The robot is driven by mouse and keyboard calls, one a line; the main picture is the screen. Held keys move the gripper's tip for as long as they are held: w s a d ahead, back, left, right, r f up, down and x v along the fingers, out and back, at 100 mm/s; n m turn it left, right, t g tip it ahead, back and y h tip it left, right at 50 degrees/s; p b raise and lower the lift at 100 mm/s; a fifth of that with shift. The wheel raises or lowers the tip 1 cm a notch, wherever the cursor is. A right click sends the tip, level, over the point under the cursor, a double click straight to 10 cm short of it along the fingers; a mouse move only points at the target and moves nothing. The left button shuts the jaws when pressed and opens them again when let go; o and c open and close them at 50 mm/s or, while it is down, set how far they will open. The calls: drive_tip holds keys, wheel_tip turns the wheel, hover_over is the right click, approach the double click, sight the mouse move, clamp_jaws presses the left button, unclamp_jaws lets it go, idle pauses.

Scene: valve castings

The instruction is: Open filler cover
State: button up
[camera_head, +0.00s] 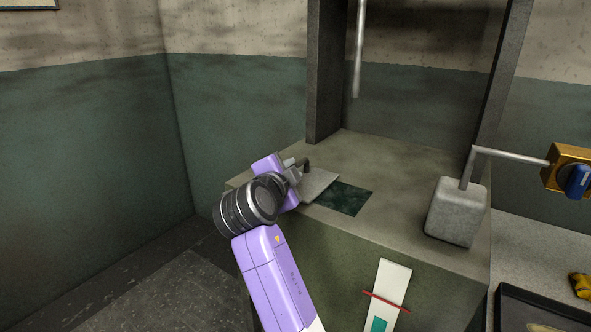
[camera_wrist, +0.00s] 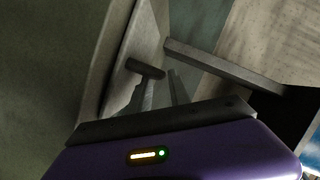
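The filler cover, a pale grey plate (camera_head: 318,187), is on top of the grey cabinet beside a dark rectangular opening (camera_head: 343,197), part of which is uncovered. A small dark handle (camera_head: 306,163) shows at the plate's far edge. In the wrist view a dark crossbar (camera_wrist: 145,68), likely this handle, is close to the fingertips. My gripper (camera_head: 294,172) is at the plate's left side, next to the handle. In the wrist view my gripper (camera_wrist: 162,88) has a gap between its fingers. Whether they hold the handle is unclear.
The grey cabinet (camera_head: 420,265) has dark uprights and a hanging pale rod (camera_head: 359,50). A grey block (camera_head: 457,212) stands right of the opening, with a rod leading to a yellow box (camera_head: 568,170) with a blue knob. A level gauge (camera_head: 388,294) is on the front. A dark tray (camera_head: 540,312) is at lower right.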

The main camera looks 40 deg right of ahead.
drive_tip(key=shift+v, duration=1.65)
